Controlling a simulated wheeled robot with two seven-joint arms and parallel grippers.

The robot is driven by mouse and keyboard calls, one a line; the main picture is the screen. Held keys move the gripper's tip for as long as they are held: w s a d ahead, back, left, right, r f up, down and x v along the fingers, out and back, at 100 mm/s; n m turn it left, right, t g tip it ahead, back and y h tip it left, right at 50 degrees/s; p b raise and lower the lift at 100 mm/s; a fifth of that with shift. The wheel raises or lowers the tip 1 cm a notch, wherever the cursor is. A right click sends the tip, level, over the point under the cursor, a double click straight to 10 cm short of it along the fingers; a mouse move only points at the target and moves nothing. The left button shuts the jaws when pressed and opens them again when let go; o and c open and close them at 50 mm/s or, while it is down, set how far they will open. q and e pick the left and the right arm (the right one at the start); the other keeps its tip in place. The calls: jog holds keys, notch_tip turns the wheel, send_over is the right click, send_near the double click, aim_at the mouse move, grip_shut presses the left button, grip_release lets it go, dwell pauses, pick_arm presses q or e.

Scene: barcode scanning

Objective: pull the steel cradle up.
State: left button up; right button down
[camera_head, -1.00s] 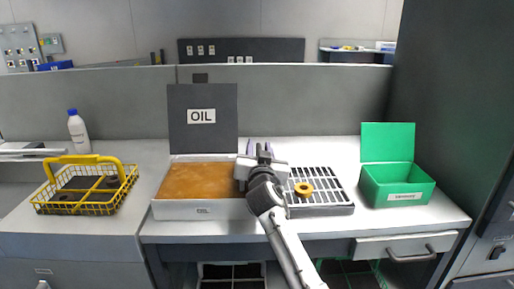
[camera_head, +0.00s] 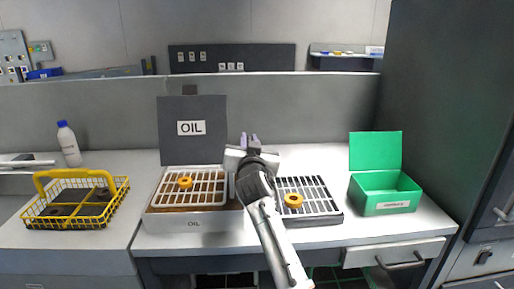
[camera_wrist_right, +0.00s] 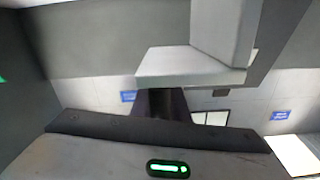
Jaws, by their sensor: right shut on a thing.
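The steel cradle (camera_head: 207,197) is a pale slatted grate showing at the top of the white oil box (camera_head: 190,225) in the head view, above the brown oil. A yellow ring (camera_head: 185,183) lies on it. My right gripper (camera_head: 249,143) is at the cradle's right side, shut on the cradle; my own wrist hides the grip. In the right wrist view, a dark finger (camera_wrist_right: 160,103) shows below a large pale block; the grasp itself is unclear there. My left gripper is not in view.
A dark slotted rack (camera_head: 318,205) with another yellow ring (camera_head: 293,200) stands just right of my arm. A green open box (camera_head: 385,203) is farther right. A yellow wire basket (camera_head: 75,221) and a bottle (camera_head: 68,147) stand left. The OIL lid (camera_head: 190,150) stands upright behind the box.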

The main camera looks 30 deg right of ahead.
jog(key=shift+a+r, duration=0.1)
jog(key=shift+r, duration=0.35)
jog(key=c, duration=1.8)
grip_release()
jog(key=shift+o, duration=0.2)
jog(key=shift+f, duration=0.15)
jog(key=shift+f, duration=0.1)
jog(key=b+v, duration=0.1)
jog(key=v, duration=0.9)
jog(key=shift+s, duration=0.1)
